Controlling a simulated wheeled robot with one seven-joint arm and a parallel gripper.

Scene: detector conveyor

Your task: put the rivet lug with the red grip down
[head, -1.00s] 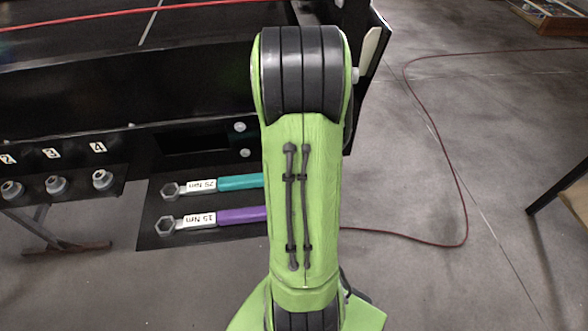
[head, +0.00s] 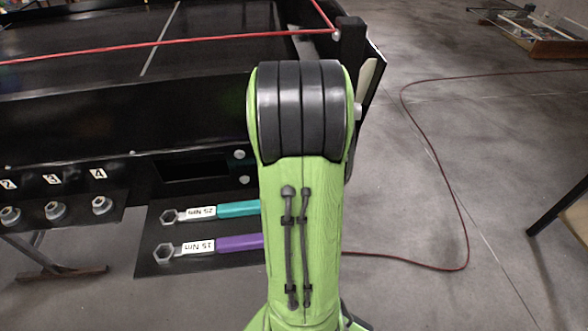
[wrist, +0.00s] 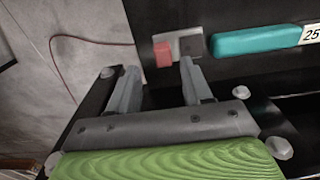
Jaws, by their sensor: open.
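The rivet lug, a small pale metal plate (wrist: 185,38) with a red grip (wrist: 163,54) and a dark patch, shows in the wrist view against a black panel. It appears to rest on that panel, left of a teal wrench handle (wrist: 255,41). My gripper (wrist: 160,67) is open. Its two grey fingers are spread and empty, pointing toward the lug, with their tips just short of it. Whether a finger touches the lug I cannot tell. In the head view my green arm hides the lug and the gripper.
A black shelf (head: 150,240) carries a teal-handled 25 Nm wrench (head: 237,209) and a purple-handled 15 Nm wrench (head: 238,243). Numbered sockets (head: 53,210) line the left. The conveyor (head: 100,90) stands behind, with a red cord above. A red hose (head: 440,170) crosses open floor at right.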

